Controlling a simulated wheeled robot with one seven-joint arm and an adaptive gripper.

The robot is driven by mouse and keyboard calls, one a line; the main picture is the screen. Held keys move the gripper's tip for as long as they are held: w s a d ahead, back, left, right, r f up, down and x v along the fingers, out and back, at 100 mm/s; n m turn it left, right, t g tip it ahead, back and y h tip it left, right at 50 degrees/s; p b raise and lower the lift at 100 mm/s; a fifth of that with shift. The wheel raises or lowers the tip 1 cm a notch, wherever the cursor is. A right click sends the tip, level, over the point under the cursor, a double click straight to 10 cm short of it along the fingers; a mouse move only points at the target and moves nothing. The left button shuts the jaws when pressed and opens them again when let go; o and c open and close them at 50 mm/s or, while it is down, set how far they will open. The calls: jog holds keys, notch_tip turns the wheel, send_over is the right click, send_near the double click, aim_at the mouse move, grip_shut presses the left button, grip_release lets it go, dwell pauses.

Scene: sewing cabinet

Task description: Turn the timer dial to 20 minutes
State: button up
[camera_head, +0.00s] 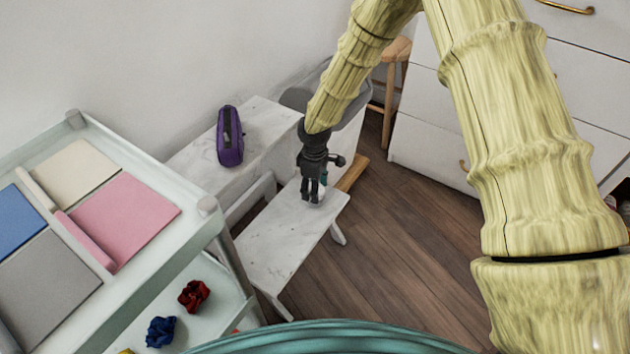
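My dark grey gripper (313,198) points down over the lower white marbled step (275,250), near its far right part. Its fingers are small in this view, and I cannot tell whether they are apart or closed on something. A small pale, rounded thing shows at the fingertips, mostly hidden by them; it may be the timer. I cannot make out a dial face, marks or a pointer. Whether the fingers touch it is not clear.
A purple case (230,137) lies on the higher white step (265,118). A cart (190,235) with fabric squares stands left; red (194,295) and blue (161,331) scrunchies sit on its lower shelf. A grey bin (345,130) and white drawers (430,130) stand behind. Wooden floor (400,250) is open at right.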

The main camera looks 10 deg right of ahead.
jog(key=shift+m, duration=0.3)
jog(key=o, duration=1)
jog(key=shift+r, duration=0.1)
notch_tip(320, 180, up, 12)
jog(key=shift+f, duration=0.1)
jog(key=shift+d, duration=0.1)
dwell(0.4)
